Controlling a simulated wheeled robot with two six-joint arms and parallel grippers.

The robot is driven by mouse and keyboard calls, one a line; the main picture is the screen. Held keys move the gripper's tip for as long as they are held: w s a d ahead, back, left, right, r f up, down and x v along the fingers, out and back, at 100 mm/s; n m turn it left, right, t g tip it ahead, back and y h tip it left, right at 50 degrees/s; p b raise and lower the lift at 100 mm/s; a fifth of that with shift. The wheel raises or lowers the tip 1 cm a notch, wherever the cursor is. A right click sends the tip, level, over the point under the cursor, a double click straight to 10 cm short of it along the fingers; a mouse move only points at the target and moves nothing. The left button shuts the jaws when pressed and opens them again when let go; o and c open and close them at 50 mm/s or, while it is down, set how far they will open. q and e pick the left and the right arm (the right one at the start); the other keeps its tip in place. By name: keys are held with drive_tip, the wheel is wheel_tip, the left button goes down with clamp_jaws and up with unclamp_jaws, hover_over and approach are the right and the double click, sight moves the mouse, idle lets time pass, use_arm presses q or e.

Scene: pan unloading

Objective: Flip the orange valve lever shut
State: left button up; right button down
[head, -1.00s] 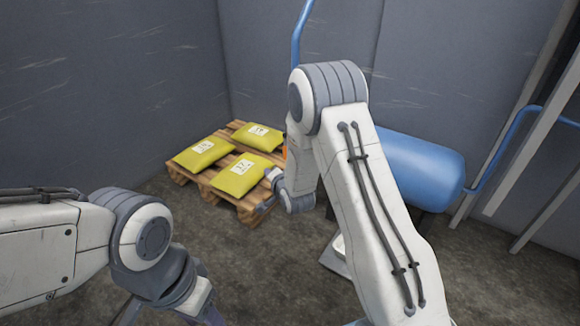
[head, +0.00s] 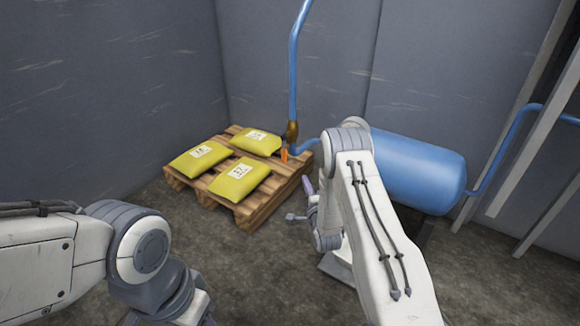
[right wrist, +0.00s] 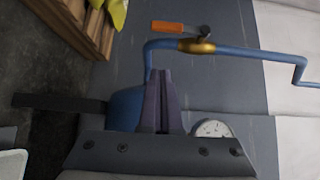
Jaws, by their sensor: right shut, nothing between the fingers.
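The orange lever (head: 284,154) hangs down beside the brass valve body (head: 292,131) on the blue pipe (head: 293,75). In the right wrist view the orange lever (right wrist: 168,27) lies roughly along the pipe, with the brass valve body (right wrist: 197,46) next to its pivot. My right gripper (head: 308,185) is below and slightly right of the lever in the head view, partly hidden by my arm. In the right wrist view its fingers (right wrist: 158,75) are together, empty and apart from the lever. My left arm shows at lower left; its fingers are not visible.
A blue tank (head: 415,170) stands right of the valve. A wooden pallet (head: 262,205) with yellow sacks (head: 240,180) is left of it. A round gauge (right wrist: 213,128) shows beside my right gripper. Grey walls stand behind; the floor in front of the pallet is clear.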

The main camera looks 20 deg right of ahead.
sight(284, 150)
drive_tip(key=w+a+b, duration=0.1)
drive_tip(key=w+b, duration=0.5)
drive_tip(key=w, duration=0.5)
drive_tip(key=shift+w+a, duration=0.2)
drive_tip(key=shift+w, duration=0.05)
